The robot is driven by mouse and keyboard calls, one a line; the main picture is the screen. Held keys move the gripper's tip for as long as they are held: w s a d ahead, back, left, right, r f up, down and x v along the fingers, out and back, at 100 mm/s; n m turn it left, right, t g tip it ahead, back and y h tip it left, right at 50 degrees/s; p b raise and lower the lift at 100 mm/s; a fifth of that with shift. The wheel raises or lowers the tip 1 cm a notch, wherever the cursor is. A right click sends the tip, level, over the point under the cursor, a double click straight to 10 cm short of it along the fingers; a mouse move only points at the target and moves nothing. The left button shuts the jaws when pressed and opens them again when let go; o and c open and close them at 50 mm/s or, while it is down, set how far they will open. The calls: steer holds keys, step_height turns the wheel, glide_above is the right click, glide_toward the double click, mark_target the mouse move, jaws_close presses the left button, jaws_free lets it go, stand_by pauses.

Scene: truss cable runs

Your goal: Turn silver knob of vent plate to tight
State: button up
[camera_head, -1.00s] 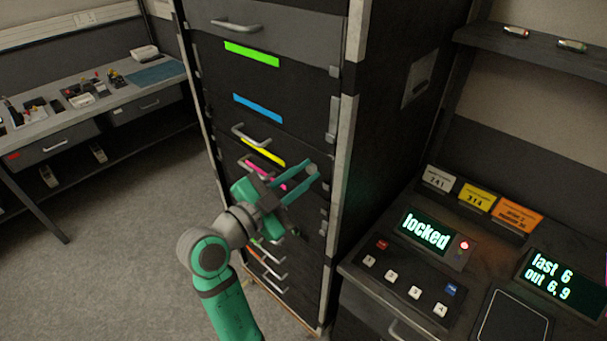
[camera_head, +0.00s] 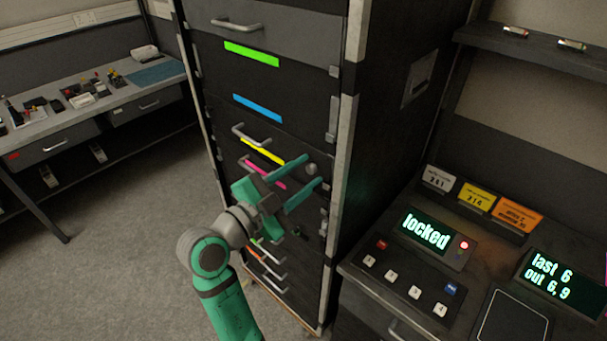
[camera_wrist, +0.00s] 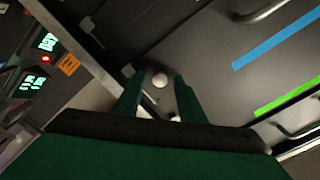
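The silver knob (camera_head: 312,169) is a small round pale knob at the right side of the dark cabinet front. In the wrist view the knob (camera_wrist: 160,81) shows between my two green fingers, near their tips. My gripper (camera_head: 315,168) is open, one finger on each side of the knob, with gaps visible in the wrist view. I see no contact. The vent plate's outline cannot be told from the dark cabinet front, partly hidden by my gripper. No tight mark is readable.
The cabinet (camera_head: 390,120) has several drawer handles and coloured strips close to my gripper, with a pale metal edge post (camera_head: 347,140) to its right. A console (camera_head: 425,232) reading "locked" stands at right. A workbench (camera_head: 90,110) is at left; the floor between is clear.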

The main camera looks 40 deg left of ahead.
steer(key=shift+s, duration=0.1)
steer(key=s, duration=1)
steer(key=shift+s+a, duration=0.35)
steer(key=shift+a, duration=0.05)
steer(key=w+d+f+n+y, duration=0.1)
steer(key=w+d+f+n, duration=0.15)
steer(key=f, duration=0.25)
steer(key=w+d+f+n+g+y, duration=0.1)
steer(key=f+n, duration=0.2)
steer(key=f, duration=0.2)
steer(key=w+d+f+n+y, duration=0.1)
steer(key=w+d+f+n, duration=0.1)
steer(key=f, duration=0.3)
steer(key=s+d+f+n+g+y, duration=0.1)
steer(key=s+d+f+n+g, duration=0.2)
steer(key=d+f, duration=0.65)
steer(key=s+d+f+n, duration=0.2)
steer(key=s+d+f, duration=0.5)
steer(key=s, duration=0.1)
steer(key=s+d+r+m+t+h, duration=0.1)
steer(key=s+d+r+m+h, duration=0.1)
steer(key=s+d, duration=0.8)
steer(key=shift+s+d+r+h, duration=0.15)
steer(key=shift+s+r+h, duration=0.3)
steer(key=shift+s, duration=0.6)
